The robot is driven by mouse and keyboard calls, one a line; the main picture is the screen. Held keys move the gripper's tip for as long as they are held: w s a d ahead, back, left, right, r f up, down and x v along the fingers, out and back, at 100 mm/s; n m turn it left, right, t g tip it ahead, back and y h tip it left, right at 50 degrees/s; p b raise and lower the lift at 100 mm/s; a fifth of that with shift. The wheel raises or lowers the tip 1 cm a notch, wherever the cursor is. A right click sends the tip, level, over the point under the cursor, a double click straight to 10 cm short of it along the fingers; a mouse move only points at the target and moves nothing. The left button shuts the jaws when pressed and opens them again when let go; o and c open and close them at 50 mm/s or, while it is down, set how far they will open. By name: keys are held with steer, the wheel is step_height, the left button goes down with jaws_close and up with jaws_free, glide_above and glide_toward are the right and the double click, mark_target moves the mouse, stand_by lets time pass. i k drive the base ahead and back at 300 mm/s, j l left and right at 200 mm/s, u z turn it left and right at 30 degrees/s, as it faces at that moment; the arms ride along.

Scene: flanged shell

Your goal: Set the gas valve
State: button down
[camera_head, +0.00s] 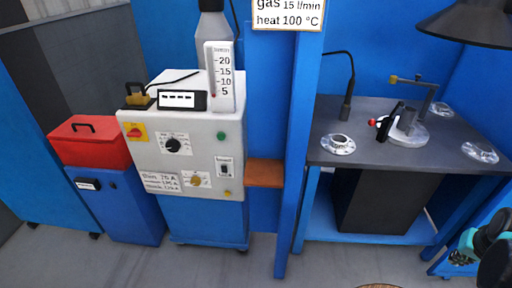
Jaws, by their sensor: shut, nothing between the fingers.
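A white upright scale (221,78) marked 5, 10, 15 and 20 stands on top of a white machine (205,128). A small red mark shows low at its left side; its exact reading is too small to tell. A grey bottle-like cylinder (213,32) stands behind it. A brass fitting with a dark handle (138,96) sits at the machine's top left; I cannot tell whether it is the gas valve. The front has a black knob (174,146) and a brass-coloured knob (195,181). A sign (287,14) reads gas 15 l/min, heat 100 °C. I cannot make out my gripper.
A red box (89,142) sits on a blue cabinet at left. A blue post (301,130) separates the machine from a dark table (390,160) with a stand and clear dishes. Teal and black parts (484,243) are cut off at lower right.

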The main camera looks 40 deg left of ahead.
mark_target(196, 181)
steer(key=u, duration=2.05)
